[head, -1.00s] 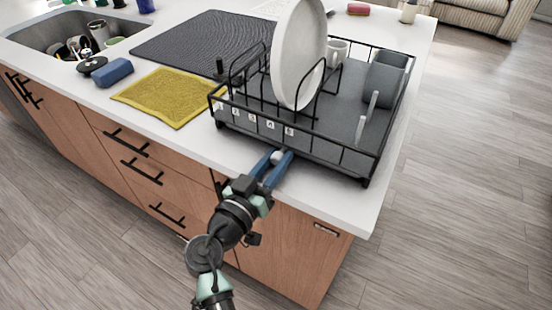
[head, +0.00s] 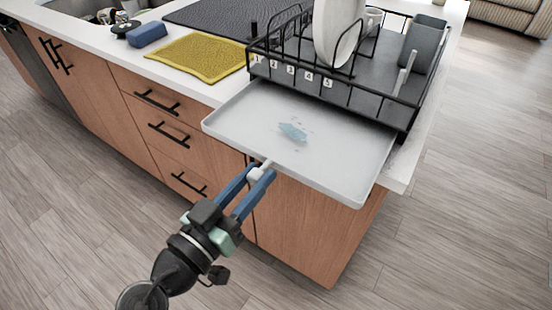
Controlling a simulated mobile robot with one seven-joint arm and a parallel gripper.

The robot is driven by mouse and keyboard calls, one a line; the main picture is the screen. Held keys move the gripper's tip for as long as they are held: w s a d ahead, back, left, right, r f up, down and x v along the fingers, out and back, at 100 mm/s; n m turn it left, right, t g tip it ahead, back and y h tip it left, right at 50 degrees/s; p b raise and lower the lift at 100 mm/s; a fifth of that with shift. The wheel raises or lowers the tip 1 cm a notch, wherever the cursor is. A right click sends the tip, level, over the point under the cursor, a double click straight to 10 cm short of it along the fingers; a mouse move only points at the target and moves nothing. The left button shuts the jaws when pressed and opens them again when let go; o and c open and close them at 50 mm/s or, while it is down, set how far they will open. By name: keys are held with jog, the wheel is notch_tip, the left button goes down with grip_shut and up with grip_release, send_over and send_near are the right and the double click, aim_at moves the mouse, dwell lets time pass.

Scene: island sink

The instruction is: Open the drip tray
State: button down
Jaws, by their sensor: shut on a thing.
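The drip tray (head: 345,165) is a shallow light grey tray with a raised rim. It sticks out from under the black dish rack (head: 375,102) and overhangs the counter's front edge. A small bluish puddle lies on its floor. Its back part is hidden under the rack. A small pale handle (head: 264,168) is at the middle of its front edge. My gripper (head: 260,174) has blue fingers and is shut on this handle, reaching from the lower left in the head view.
The rack holds a white plate (head: 338,28) and a grey cup (head: 424,42). A yellow cloth (head: 198,57) and a blue sponge (head: 147,35) lie left on the white counter. Drawers with black handles (head: 170,136) are below. The wooden floor (head: 455,230) at right is clear.

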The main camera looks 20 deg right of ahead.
jog(key=v, duration=0.4)
jog(key=shift+s+a+b, duration=0.3)
jog(key=c, duration=0.9)
grip_release()
jog(key=v, duration=1.3)
jog(key=shift+w, duration=0.1)
